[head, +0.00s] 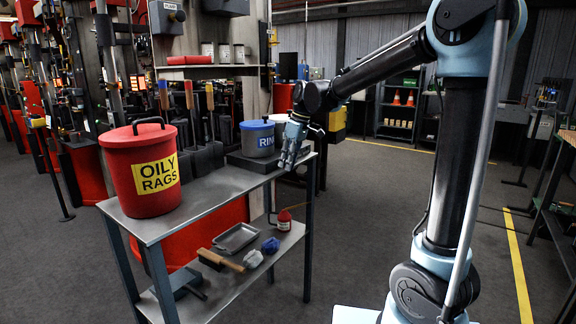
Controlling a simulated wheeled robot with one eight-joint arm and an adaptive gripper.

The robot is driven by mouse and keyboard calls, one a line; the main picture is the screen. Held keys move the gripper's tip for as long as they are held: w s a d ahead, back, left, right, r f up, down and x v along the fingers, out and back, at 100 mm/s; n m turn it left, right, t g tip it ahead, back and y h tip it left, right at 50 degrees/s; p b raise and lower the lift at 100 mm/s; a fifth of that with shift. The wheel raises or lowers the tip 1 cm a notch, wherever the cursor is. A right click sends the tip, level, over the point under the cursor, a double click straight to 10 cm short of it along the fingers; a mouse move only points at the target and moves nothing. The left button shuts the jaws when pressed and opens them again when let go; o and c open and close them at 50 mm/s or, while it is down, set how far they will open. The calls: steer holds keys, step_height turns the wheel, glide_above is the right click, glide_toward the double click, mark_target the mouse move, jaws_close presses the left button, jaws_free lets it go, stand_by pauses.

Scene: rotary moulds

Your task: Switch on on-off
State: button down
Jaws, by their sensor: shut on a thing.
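My gripper (287,164) points down at the right end of the grey table, beside the blue lidded pot (258,139). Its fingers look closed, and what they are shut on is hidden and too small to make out. The fingertips are close to the right end of a low dark block (250,163) in front of the pot; I cannot tell whether they touch it. No part labelled on-off can be read in this view. A grey box with a small knob-like part (168,17) is mounted at the upper left, well away from my gripper.
A red OILY RAGS bin (146,172) stands on the table (216,194). The lower shelf holds a metal tray (237,238), a brush (221,260) and a small red can (284,220). Open floor (365,200) lies right of the table.

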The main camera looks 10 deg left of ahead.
steer(key=shift+w+a+r+g+h, duration=0.15)
steer(key=shift+r+g+h, duration=0.1)
steer(key=shift+h, duration=0.45)
steer(key=shift+w+r+g+h, duration=0.15)
steer(key=shift+r+g+h, duration=0.1)
steer(key=shift+h, duration=0.45)
steer(key=c, duration=1.7)
jaws_free()
steer(key=shift+o, duration=0.3)
step_height(320, 180, up, 12)
steer(key=w, duration=0.2)
steer(key=shift+d, duration=0.25)
steer(key=shift+f, duration=0.15)
